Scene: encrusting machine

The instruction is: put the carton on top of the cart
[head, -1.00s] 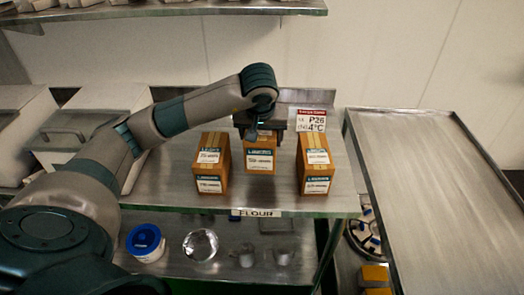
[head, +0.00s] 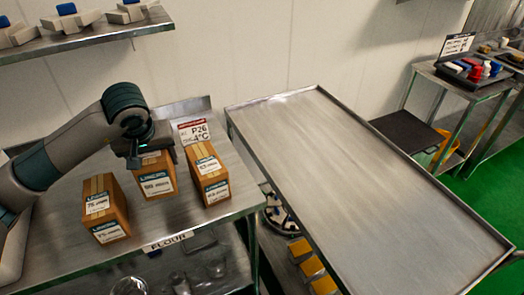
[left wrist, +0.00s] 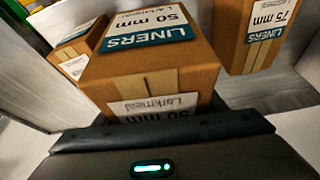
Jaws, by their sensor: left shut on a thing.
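Three brown cartons with white and teal labels stand on the steel flour table (head: 190,222): a left carton (head: 105,208), a middle carton (head: 157,178) and a right carton (head: 208,174). My left gripper (head: 150,150) is shut on the middle carton at its top rear. In the left wrist view this carton (left wrist: 150,78), labelled "LINERS 50 mm", fills the middle, close against the gripper. I cannot tell if its base is clear of the table. The cart (head: 345,165), with a bare, rimmed steel top, stands right of the table. My right gripper is not in view.
A price sign (head: 194,131) stands behind the cartons. A shelf (head: 90,35) with boxes hangs above at the left. Orange-topped boxes (head: 311,265) sit low between table and cart. The cart top is empty. A side table with a tray (head: 470,72) stands far right.

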